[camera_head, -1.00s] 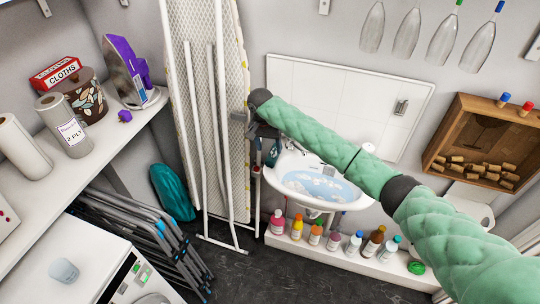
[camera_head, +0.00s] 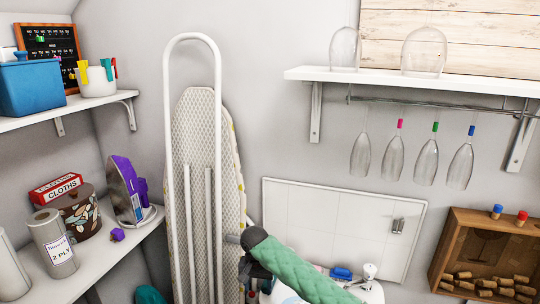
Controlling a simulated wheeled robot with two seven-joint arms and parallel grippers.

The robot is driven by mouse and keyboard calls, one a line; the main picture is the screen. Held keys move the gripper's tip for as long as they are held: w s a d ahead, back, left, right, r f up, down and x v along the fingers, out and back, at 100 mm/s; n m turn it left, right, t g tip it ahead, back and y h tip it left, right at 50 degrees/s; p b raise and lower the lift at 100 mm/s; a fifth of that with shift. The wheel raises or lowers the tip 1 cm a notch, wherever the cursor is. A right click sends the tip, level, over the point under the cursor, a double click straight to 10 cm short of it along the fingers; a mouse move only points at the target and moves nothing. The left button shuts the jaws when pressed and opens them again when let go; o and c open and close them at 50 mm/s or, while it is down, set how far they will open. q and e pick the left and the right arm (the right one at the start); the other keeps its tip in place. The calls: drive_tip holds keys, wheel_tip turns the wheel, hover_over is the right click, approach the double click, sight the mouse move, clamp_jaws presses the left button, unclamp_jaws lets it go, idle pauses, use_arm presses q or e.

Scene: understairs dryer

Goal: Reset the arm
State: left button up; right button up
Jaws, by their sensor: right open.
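My right arm (camera_head: 295,270) in its green padded sleeve comes in from the lower right. My right gripper (camera_head: 252,272) is at its dark end, low in the picture, by the right edge of the ironing board (camera_head: 205,130). It is open, and I see nothing held in it. I cannot tell whether it touches the board. The lower part of the gripper is small, dark and partly hidden behind the arm. My left gripper is not in view.
The ironing board leans upright against the wall. A left shelf holds an iron (camera_head: 128,190), a cloths box (camera_head: 56,188) and paper rolls (camera_head: 54,243). Hanging glasses (camera_head: 395,157) and a wooden cork box (camera_head: 485,255) are at right. The basin is mostly hidden behind my arm.

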drive_tip(key=s+d+f+n+t+y, duration=0.1)
drive_tip(key=s+f+n+y, duration=0.15)
drive_tip(key=s, duration=0.65)
drive_tip(key=s+d+f+n+y, duration=0.15)
drive_tip(key=s+f, duration=0.25)
drive_tip(key=s, duration=0.5)
drive_tip(key=s+d+r+t+h, duration=0.3)
drive_tip(key=s+d, duration=2)
drive_tip(key=s, duration=0.2)
wheel_tip(320, 180, down, 30)
drive_tip(key=w+a+r+g+b, duration=0.1)
drive_tip(key=w+a, duration=0.1)
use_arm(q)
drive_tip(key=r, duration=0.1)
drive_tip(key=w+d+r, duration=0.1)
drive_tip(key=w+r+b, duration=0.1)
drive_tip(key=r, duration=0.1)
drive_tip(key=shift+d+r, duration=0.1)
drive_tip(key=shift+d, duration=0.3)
use_arm(e)
drive_tip(key=s+f, duration=0.4)
drive_tip(key=f, duration=0.7)
drive_tip(key=s+f+g, duration=0.1)
drive_tip(key=s+f, duration=0.3)
drive_tip(key=f, duration=0.6)
drive_tip(key=shift+f, duration=0.35)
drive_tip(key=shift+d, duration=0.1)
